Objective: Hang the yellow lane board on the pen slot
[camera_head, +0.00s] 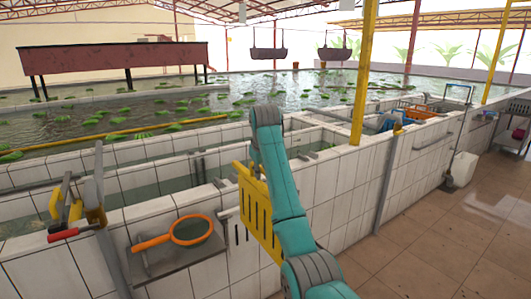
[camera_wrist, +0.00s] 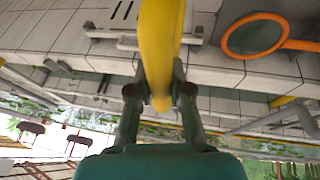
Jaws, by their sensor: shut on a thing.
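The yellow lane board (camera_head: 262,212) is a flat panel with a row of upright slots, held upright in front of the white tiled tank wall. In the wrist view it shows edge-on as a yellow strip (camera_wrist: 160,45) between the fingers of my gripper (camera_wrist: 161,78), which is shut on it. My teal arm covers part of the board in the head view, and the gripper is hidden there. Just left of the board, the wall has dark upright slits (camera_head: 240,233) and a grey bar (camera_head: 228,213). I cannot tell which is the pen slot. The board looks apart from the bar.
An orange hoop net (camera_head: 190,230) lies on a grey ledge (camera_head: 140,265) left of the board. Red and yellow handled tools (camera_head: 68,210) stand at far left. A yellow post (camera_head: 364,70) rises behind. The tiled floor (camera_head: 430,245) at right is clear.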

